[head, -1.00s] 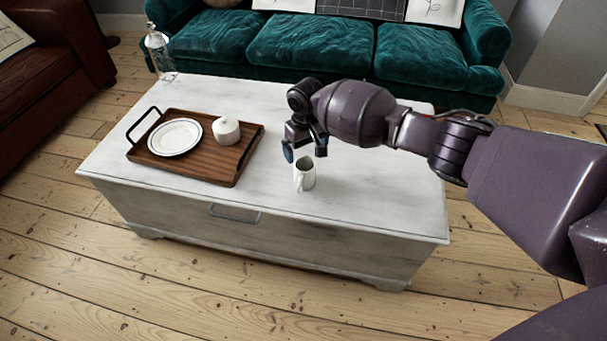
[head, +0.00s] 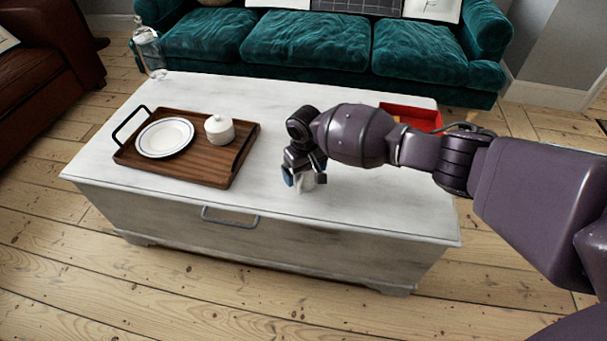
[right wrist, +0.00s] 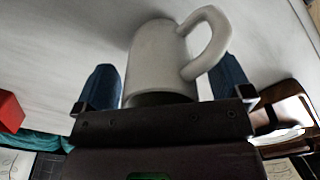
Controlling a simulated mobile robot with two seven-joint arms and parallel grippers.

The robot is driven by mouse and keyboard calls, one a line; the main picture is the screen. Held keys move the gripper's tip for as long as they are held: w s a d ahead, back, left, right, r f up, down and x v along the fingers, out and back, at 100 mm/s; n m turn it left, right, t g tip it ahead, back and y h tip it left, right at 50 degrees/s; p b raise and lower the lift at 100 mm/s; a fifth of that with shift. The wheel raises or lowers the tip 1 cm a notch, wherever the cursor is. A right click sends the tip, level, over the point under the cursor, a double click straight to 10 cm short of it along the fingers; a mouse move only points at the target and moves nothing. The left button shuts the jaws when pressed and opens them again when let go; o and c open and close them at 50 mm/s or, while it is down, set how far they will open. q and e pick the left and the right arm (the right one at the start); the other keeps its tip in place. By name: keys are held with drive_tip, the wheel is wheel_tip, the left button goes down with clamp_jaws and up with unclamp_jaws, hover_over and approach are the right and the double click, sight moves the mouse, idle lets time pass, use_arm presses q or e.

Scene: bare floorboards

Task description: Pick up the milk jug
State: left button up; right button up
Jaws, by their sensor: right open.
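The white milk jug (head: 306,184) stands on the whitewashed chest (head: 110,160), near its front edge right of centre. In the head view my right gripper (head: 305,178) is over the jug from above and hides most of it. In the right wrist view the jug (right wrist: 165,60) sits between my two blue fingertips (right wrist: 165,85), with its handle towards the right finger. The fingers are open, one on each side, with a gap to the left finger. Whether the right finger touches the jug or handle I cannot tell. My left gripper is not in view.
A wooden tray (head: 215,172) with a white plate (head: 165,137) and a lidded white pot (head: 219,129) lies on the chest's left half. A glass bottle (head: 149,52) stands at the back left corner. A red box (head: 412,116) lies behind my right arm. A green sofa (head: 320,40) stands behind.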

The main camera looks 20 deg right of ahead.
drive_tip(key=c, duration=1.1)
drive_tip(key=shift+r, duration=0.1)
